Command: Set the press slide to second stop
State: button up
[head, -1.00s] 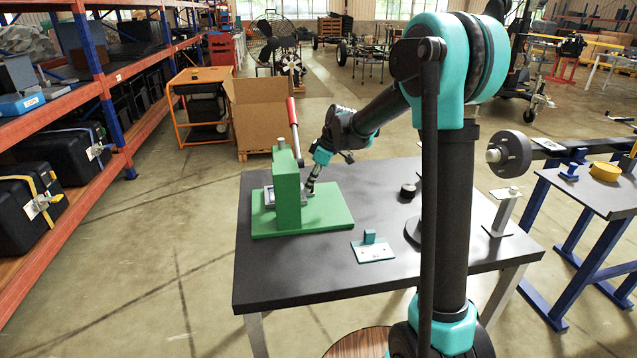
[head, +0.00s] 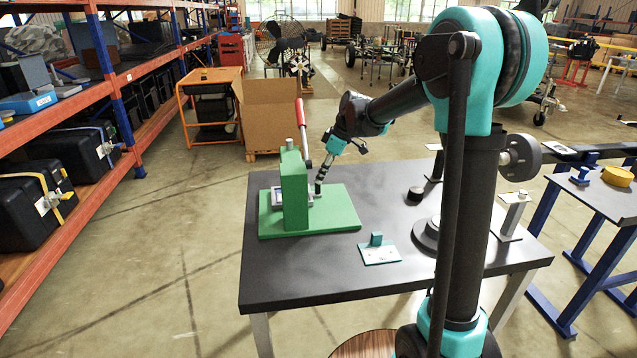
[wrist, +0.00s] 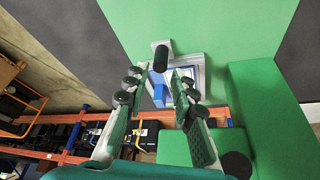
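The green press (head: 296,190) stands on its green base plate (head: 335,211) on the dark table, with a red lever handle (head: 301,118) rising behind it. A pale frame shows at its foot. In the wrist view, the pale slide frame with a blue face (wrist: 157,88) lies beyond my fingers, and a black upright knob (wrist: 160,57) stands at its far end. My gripper (wrist: 159,84) is open, with a finger on each side of the line to the knob and nothing visibly held. In the head view my gripper (head: 321,183) points down beside the press. Contact cannot be told.
A small plate with a teal block (head: 378,248) and a black round knob (head: 415,194) sit on the dark table (head: 330,275). An orange shelf rack (head: 105,85) stands left, a cardboard box (head: 270,115) behind. A blue-legged bench (head: 600,200) stands right.

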jog(key=v, duration=0.7)
jog(key=shift+r, duration=0.2)
jog(key=shift+d, duration=0.1)
